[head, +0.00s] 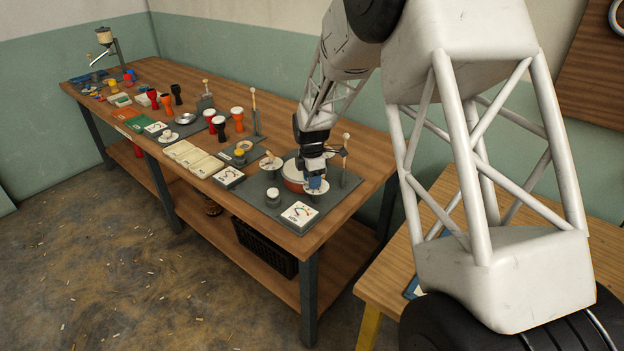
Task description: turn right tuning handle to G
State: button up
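A wide drum (293,173) with a pale head and red-brown side lies on a dark grey mat (262,204) near the right end of the long workbench. A pale round dial-like plate (317,192) is at its right; this looks like the right tuning position. A similar plate (270,164) is at its left. My gripper (317,183) reaches down over the right plate, with a small blue part at its tip. The gripper hides the handle there. I cannot tell whether it touches it or how the fingers stand. Any letter marks are too small to read.
A white gauge card (299,213) and a small white-topped knob (273,195) lie at the mat's front. An upright stick (345,158) stands just right of my gripper. Goblet drums (237,118) and cards (197,158) fill the bench leftward. A second wooden table (388,262) stands at right.

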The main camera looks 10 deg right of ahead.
jog(key=shift+w+r, duration=0.15)
jog(key=shift+r, duration=1.8)
jog(key=shift+w+r, duration=0.1)
jog(key=shift+r, duration=1.85)
jog(key=shift+s+d+r, duration=0.1)
jog(key=shift+s+r, duration=0.25)
jog(key=shift+r, duration=0.05)
jog(key=s+d+r+m+t, duration=0.1)
jog(key=s+d+r+m, duration=0.1)
jog(key=s+r+m, duration=0.45)
jog(key=s+d+r+m, duration=0.1)
jog(key=s+d+r, duration=0.15)
jog(key=s, duration=0.65)
jog(key=s+d+r+m+t, duration=0.1)
jog(key=s+d+r+m, duration=0.15)
jog(key=s+r, duration=0.35)
jog(key=s+d+m+t, duration=0.1)
jog(key=s+m, duration=1)
jog(key=s, duration=1.5)
jog(key=shift+d+f, duration=0.35)
jog(key=shift+d, duration=0.4)
